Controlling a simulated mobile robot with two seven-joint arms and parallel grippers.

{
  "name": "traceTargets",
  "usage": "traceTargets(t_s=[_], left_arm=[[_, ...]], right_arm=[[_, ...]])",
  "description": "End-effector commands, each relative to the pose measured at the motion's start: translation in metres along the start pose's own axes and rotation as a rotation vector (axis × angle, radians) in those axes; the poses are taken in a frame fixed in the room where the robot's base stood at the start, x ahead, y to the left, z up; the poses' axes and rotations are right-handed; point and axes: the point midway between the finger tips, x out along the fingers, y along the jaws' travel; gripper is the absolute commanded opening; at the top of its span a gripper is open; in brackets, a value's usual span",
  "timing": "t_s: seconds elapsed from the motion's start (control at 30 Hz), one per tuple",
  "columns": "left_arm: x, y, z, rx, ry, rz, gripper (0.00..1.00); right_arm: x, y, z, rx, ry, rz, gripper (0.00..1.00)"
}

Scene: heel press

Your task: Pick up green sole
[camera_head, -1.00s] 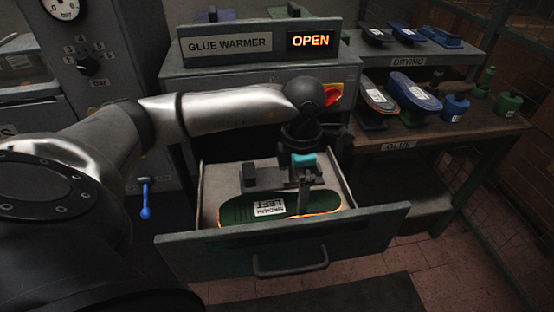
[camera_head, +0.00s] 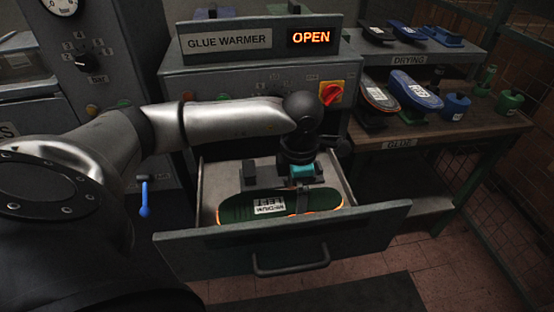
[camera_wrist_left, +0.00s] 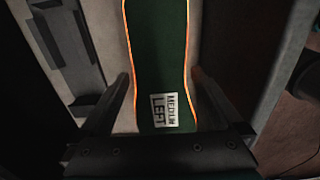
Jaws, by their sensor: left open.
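The green sole (camera_head: 238,209) lies flat in the open drawer (camera_head: 370,225) of the glue warmer. It has a glowing orange edge and a white label reading MEDIUM LEFT. My left gripper (camera_head: 303,202) is over the right part of the sole, pointing down. In the left wrist view, the sole (camera_wrist_left: 158,60) runs between the two spread fingers of the left gripper (camera_wrist_left: 162,88), one on each side, with nothing gripped. I cannot tell how far the fingertips are from the drawer floor. My right gripper is not in view.
Drawer walls and a dark block (camera_head: 249,170) stand close around the sole. The glue warmer sign (camera_head: 228,40) reads OPEN. At right, racks hold blue and dark soles (camera_head: 415,92), with blue (camera_head: 455,106) and green (camera_head: 508,102) containers beside them.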

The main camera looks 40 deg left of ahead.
Motion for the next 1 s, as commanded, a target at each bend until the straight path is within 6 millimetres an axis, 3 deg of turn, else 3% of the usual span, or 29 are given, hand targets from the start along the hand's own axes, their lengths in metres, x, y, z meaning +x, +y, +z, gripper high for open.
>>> traceTargets(t_s=[0.27, 0.9, 1.0], left_arm=[[0.0, 0.0002, 0.0, 0.0, 0.0, 0.001, 1.0], [0.0, 0.0003, 0.0, 0.0, 0.0, 0.001, 0.3], [0.0, 0.0003, 0.0, 0.0, 0.0, 0.001, 0.3]], right_arm=[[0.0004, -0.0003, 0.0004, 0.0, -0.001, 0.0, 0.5], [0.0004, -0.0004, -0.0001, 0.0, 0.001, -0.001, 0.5], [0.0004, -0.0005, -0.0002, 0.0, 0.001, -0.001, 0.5]])
